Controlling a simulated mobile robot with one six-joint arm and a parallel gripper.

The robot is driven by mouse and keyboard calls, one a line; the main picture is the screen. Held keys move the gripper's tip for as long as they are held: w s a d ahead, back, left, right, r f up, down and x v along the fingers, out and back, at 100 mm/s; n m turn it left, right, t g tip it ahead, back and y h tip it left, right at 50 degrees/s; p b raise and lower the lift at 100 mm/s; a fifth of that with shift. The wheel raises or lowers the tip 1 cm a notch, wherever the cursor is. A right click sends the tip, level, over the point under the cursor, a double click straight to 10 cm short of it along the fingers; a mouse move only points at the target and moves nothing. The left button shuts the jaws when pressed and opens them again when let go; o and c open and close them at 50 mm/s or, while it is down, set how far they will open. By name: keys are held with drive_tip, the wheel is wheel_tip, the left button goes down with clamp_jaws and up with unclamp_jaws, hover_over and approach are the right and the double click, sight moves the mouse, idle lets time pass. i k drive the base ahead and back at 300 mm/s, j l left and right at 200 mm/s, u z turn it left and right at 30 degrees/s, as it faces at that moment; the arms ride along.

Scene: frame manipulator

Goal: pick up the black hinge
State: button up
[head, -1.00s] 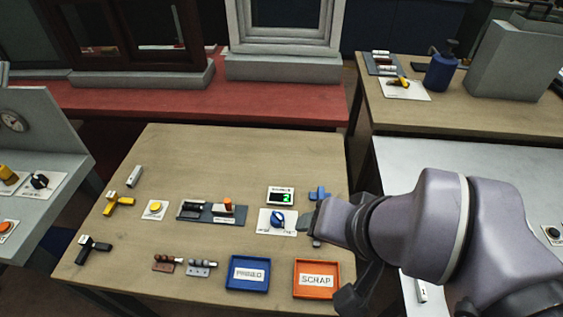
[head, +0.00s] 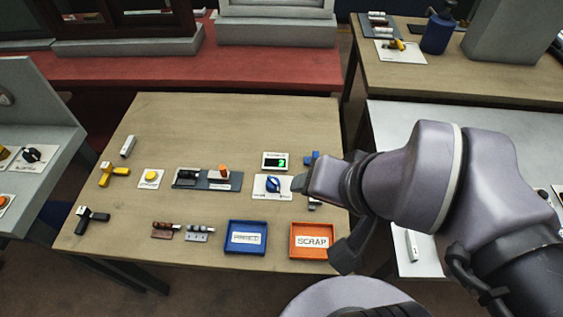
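A small black piece (head: 187,176) sits in the left part of a dark grey holder (head: 222,187) on the wooden table; it looks like the black hinge, but it is too small to be sure. A black T-shaped handle-like piece (head: 92,217) lies at the table's left front. A brown hinge-like piece (head: 163,231) and a grey one (head: 198,234) lie near the front edge. My gripper (head: 299,184) is over the right side of the table, well right of the holder, beside a blue knob (head: 273,184). Its fingers are too small and dark to read.
A blue tray (head: 231,252) and an orange tray labelled SCRAP (head: 296,254) stand at the front. A counter display (head: 275,161) and a blue piece (head: 312,160) are near my gripper. A yellow handle (head: 114,173) and a yellow button (head: 151,178) are at left. The table's back is clear.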

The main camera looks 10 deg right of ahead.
sight(188, 181)
drive_tip(key=j+z, duration=0.25)
drive_tip(key=j, duration=0.65)
drive_tip(key=j+z, duration=0.25)
drive_tip(key=j, duration=0.65)
drive_tip(key=j+z, duration=0.25)
drive_tip(key=j, duration=0.65)
